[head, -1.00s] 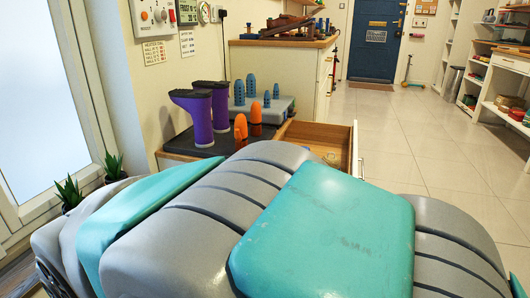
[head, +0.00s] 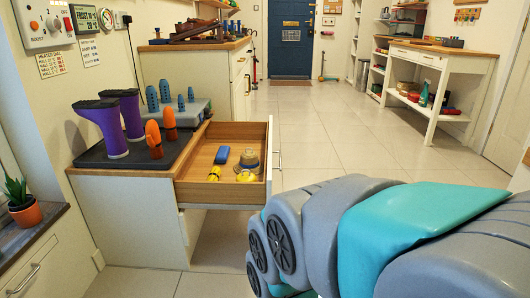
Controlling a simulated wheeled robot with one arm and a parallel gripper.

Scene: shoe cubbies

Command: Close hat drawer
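The open drawer (head: 262,184) sticks out to the right from the top of a low white cabinet (head: 125,218). Its wooden inside holds a tan hat with a blue band (head: 248,160), a blue item (head: 222,154) and small yellow items (head: 246,176). A pale handle (head: 279,142) runs along the drawer's front at its right side. My grey and teal arm fills the lower right, in front of and apart from the drawer. My gripper is not in the picture, so its state does not show.
Purple boots (head: 105,125), orange shapes (head: 154,138) and a grey rack with blue shapes (head: 182,106) stand on the cabinet top. A potted plant (head: 25,212) sits at the left. Tiled floor is open beyond the drawer, up to a white table (head: 440,60).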

